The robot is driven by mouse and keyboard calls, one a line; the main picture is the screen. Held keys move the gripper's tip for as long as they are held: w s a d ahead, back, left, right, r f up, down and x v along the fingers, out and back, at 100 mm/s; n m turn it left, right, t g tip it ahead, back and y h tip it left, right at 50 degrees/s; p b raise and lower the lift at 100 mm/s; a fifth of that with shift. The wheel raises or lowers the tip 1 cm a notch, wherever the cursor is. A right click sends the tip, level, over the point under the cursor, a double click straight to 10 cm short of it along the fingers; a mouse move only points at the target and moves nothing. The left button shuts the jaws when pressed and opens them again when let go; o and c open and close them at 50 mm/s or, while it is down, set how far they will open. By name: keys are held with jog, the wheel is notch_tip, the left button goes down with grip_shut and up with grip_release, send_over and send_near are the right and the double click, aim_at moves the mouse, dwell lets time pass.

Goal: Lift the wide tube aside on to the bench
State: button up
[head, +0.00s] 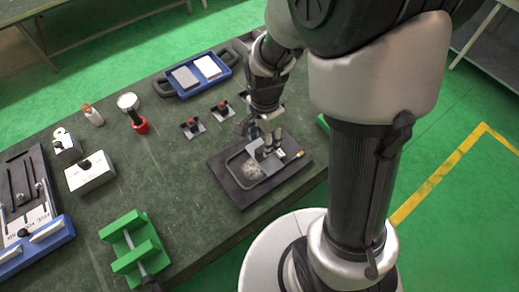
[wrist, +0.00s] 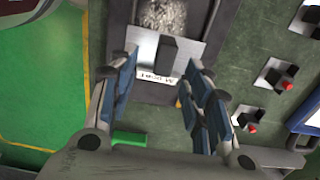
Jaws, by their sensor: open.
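My gripper (wrist: 163,60) is open, with its blue-padded fingers well apart. In the wrist view, a dark upright block (wrist: 168,52) stands on a grey metal plate (wrist: 196,48) between and just beyond the fingertips. In the head view, my gripper (head: 256,132) is above the back of a dark tray (head: 236,190), close to small upright parts (head: 277,141) on the plate. I cannot tell which part is the wide tube; the arm and fingers partly hide this spot. Nothing is seen held.
The dark bench (head: 195,225) is clear left of the tray. A green holder (head: 133,245) stands front left. Two small black stands with red knobs (head: 191,126) sit behind the tray. A blue tray (head: 198,73) with pads lies at the back, and a white box (head: 90,173) at left.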

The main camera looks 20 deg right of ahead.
aim_at(261, 149)
jog(key=f+b, duration=0.1)
jog(key=f, duration=0.2)
jog(key=f+b, duration=0.1)
jog(key=f, duration=0.2)
jog(key=f+b, duration=0.1)
jog(key=f, duration=0.2)
jog(key=shift+w+a+f, duration=0.1)
jog(key=shift+w+a, duration=0.15)
jog(key=shift+w, duration=0.1)
grip_shut()
dwell(0.3)
